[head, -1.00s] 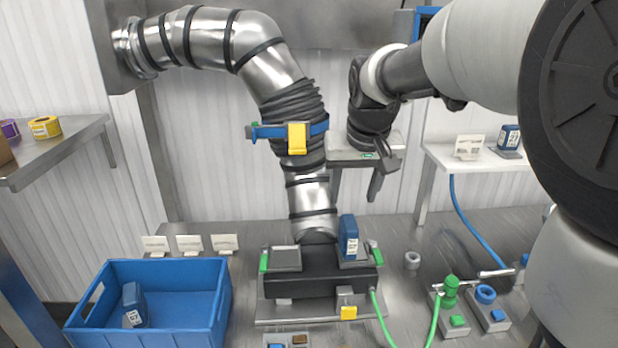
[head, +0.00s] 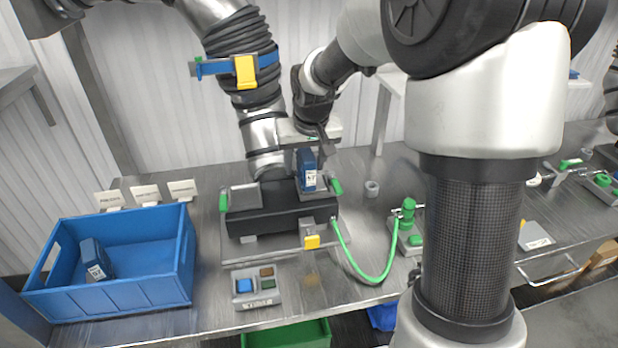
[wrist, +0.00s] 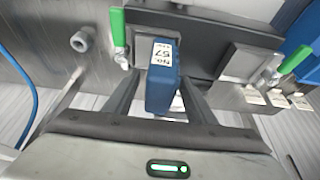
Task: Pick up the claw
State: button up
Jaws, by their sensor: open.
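A blue block with a white label reading 57 (head: 307,170) stands upright on the right end of a black machine (head: 280,216). It also shows in the wrist view (wrist: 161,85), between my fingers. My gripper (head: 322,148) is open just above and around the block in the head view. In the wrist view my gripper (wrist: 160,82) has one finger on each side of it; I cannot tell whether they touch it. Nothing in view is plainly marked as a claw.
The blue bin (head: 150,292) stands at left. A metal duct with a blue strap (head: 262,130) hangs just beside my gripper. A green hose (head: 375,278) runs to a valve at right. A button box (head: 256,287) sits in front.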

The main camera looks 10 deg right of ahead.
jog(key=shift+w+f, duration=0.1)
jog(key=shift+f, duration=0.15)
jog(key=shift+r, duration=0.1)
grip_shut()
